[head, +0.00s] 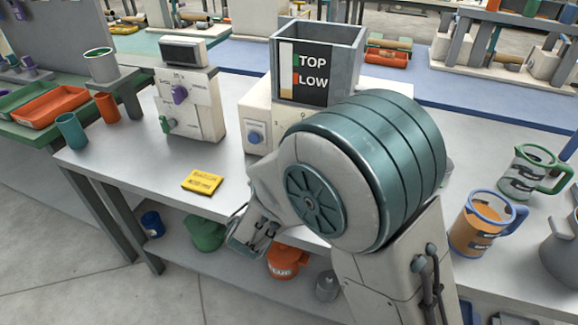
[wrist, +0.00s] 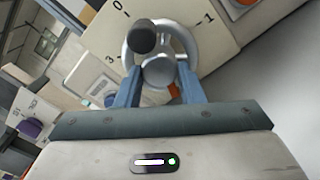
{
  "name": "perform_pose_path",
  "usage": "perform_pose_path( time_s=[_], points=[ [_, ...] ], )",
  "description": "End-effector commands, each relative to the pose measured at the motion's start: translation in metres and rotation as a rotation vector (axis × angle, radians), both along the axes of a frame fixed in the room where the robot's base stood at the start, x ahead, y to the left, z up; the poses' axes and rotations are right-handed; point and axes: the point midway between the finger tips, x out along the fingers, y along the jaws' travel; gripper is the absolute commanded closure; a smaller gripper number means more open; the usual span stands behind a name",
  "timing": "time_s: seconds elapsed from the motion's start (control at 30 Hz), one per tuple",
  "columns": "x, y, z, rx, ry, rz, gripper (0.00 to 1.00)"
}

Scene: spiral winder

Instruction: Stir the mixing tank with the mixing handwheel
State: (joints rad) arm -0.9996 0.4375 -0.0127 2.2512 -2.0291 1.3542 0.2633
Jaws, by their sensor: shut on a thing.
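The mixing tank (head: 347,72) is a grey open-topped box with a TOP/LOW level panel, standing on a cream housing on the bench. The mixing handwheel (wrist: 158,70) shows in the wrist view as a silver ring with a round hub and a dark knob (wrist: 141,37) at its upper left. Dial marks 0, 1 and 3 surround it. My gripper (wrist: 159,76) has its two blue-grey fingers on either side of the hub, shut on the handwheel. In the head view my arm hides the handwheel and the fingertips.
A cream machine (head: 190,105) with purple and green knobs stands left of the tank. A yellow note (head: 202,181) lies on the bench. An orange-filled jug (head: 482,222) and a green-handled jug (head: 530,172) stand at the right.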

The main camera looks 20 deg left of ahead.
Motion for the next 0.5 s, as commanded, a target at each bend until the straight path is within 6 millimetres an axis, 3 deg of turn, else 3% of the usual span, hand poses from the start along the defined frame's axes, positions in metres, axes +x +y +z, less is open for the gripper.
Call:
perform_pose_path(
  time_s=[0.17, 0.2, 0.27, 0.5],
  points=[
    [-0.0009, 0.0007, -0.0022, -0.003, 0.006, 0.003, 0.88],
    [-0.0009, 0.0007, -0.0021, -0.003, 0.006, 0.003, 0.6],
    [-0.0009, 0.0007, -0.0021, -0.003, 0.006, 0.003, 0.44],
    [-0.0005, 0.0004, -0.0009, -0.002, 0.003, 0.002, 0.44]
  ],
)
